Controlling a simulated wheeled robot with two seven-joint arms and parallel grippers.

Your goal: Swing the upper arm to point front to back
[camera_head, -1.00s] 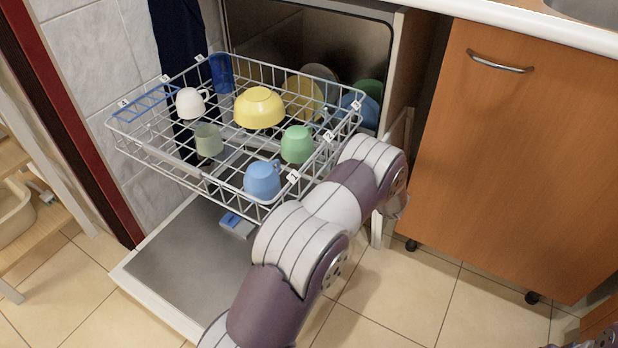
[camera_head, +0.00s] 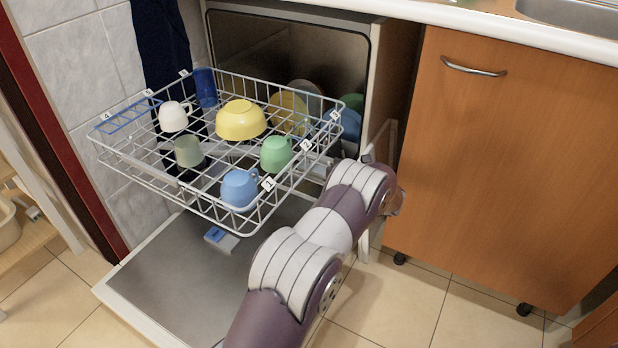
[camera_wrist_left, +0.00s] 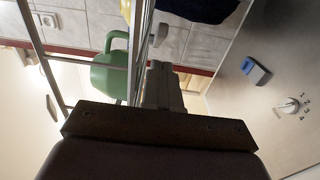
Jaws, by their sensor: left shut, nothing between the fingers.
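The upper rack (camera_head: 150,168) of the dishwasher is pulled out with cups and a bowl in it. A light grey bar (camera_head: 226,156) shows through the wires in the rack's middle; it may be the upper arm, but its direction is hard to tell. My left arm reaches up to the rack's right front, and its gripper is mostly hidden there. In the left wrist view my left gripper (camera_wrist_left: 160,88) is shut and empty, close under the rack wires (camera_wrist_left: 38,50). A green mug (camera_wrist_left: 110,72) shows beyond them. My right gripper is not in view.
The open dishwasher door (camera_head: 170,280) lies below the rack, with a blue and grey dispenser (camera_head: 220,238) on it. A yellow bowl (camera_head: 240,120), a blue mug (camera_head: 240,187) and other cups stand in the rack. An orange cabinet (camera_head: 500,170) stands at the right.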

